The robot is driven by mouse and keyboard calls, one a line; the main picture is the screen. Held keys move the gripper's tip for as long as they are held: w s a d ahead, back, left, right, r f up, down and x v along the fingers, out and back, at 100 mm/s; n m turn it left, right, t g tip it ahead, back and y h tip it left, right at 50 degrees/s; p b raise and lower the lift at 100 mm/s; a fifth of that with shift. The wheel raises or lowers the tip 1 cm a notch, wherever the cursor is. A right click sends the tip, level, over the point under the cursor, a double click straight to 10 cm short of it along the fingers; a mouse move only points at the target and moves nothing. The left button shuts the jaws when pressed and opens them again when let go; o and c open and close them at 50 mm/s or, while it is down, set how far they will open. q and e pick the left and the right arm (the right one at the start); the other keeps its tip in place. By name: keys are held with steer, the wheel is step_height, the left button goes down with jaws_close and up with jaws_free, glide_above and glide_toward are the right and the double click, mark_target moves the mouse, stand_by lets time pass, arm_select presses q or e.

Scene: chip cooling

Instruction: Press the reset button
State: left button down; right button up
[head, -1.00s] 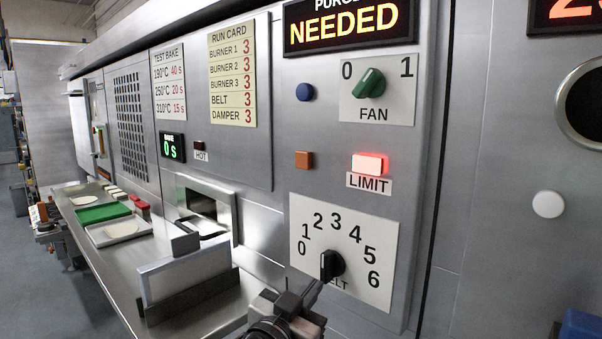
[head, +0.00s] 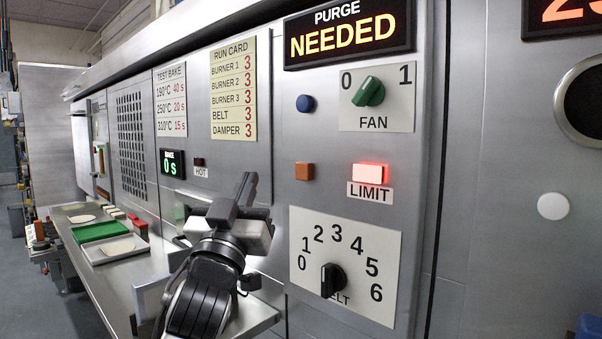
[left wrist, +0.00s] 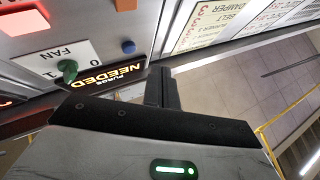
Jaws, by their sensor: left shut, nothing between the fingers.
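No label in view reads reset. The panel has a round blue button (head: 305,103), a square orange button (head: 304,170) and a glowing red LIMIT light (head: 370,171). A white round button (head: 553,205) is on the panel to the right. My left gripper (head: 245,190) is shut and empty, left of and below the orange button in the head view, touching no button that I can see. In the left wrist view its fingers (left wrist: 162,90) point toward the panel, with the blue button (left wrist: 128,47) and orange button (left wrist: 75,14) beyond. My right gripper is not in view.
The green FAN knob (head: 369,92) and black BELT knob (head: 331,280) stick out from the panel. The display (head: 345,38) reads PURGE NEEDED. A steel shelf (head: 110,285) with a green tray (head: 95,231) runs along the left.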

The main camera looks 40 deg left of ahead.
arm_select(q)
steer(key=b, duration=0.1)
glide_toward(297, 164)
step_height(297, 164, up, 3)
steer(key=w+a, duration=0.1)
steer(key=a, duration=0.1)
steer(key=shift+w+a+r, duration=0.1)
steer(key=shift+w+r, duration=0.05)
steer(key=shift+w, duration=0.35)
steer(key=shift+w+a+r, duration=0.1)
steer(key=shift+w, duration=0.4)
stand_by(1.1)
steer(key=shift+w+d, duration=0.1)
steer(key=shift+w, duration=0.3)
steer(key=shift+w, duration=0.45)
stand_by(0.6)
steer(key=shift+s, duration=0.85)
